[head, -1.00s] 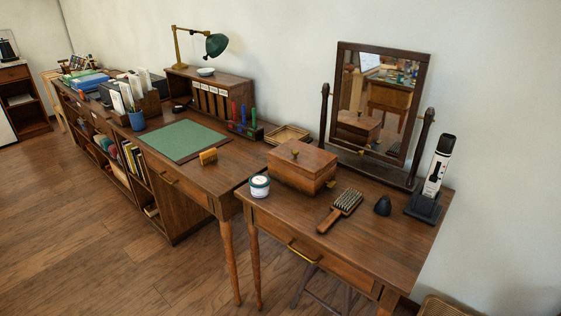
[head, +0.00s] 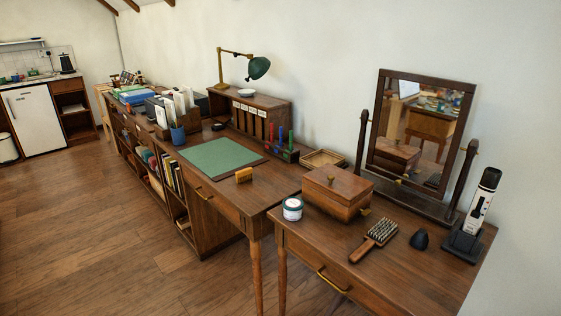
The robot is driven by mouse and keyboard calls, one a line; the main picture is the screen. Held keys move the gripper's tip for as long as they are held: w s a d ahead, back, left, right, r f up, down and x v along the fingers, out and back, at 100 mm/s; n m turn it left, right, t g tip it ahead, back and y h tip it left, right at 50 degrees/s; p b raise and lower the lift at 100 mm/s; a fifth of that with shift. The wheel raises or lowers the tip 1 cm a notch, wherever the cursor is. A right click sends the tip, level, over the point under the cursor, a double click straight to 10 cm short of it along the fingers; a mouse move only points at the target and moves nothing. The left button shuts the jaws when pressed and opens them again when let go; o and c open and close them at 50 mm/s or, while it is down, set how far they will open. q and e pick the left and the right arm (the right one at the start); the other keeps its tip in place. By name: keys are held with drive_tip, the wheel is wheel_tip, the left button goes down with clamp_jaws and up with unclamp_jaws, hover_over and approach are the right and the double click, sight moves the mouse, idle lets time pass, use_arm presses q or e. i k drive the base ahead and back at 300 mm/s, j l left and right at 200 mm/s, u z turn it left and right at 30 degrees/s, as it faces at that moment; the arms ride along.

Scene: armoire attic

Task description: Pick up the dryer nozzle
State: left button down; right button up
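A small black piece, which looks like the dryer nozzle (head: 419,239), sits on the dressing table (head: 425,278) near its right end. It lies between the wooden hairbrush (head: 375,241) and a dark stand (head: 463,245) that holds a white and black upright device (head: 482,203). The nozzle stands free, touching neither. Neither of my grippers shows in the head view.
A tilting mirror (head: 376,142) stands behind the nozzle against the wall. A wooden box (head: 337,193) with brass knobs and a white jar (head: 292,209) stand to the left. A desk with a green mat (head: 222,155) adjoins. Floor (head: 120,235) is open at front left.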

sight(420, 240)
drive_tip(key=z, duration=1.3)
drive_tip(key=i+l+u, duration=0.2)
drive_tip(key=l, duration=0.15)
drive_tip(key=k, duration=0.05)
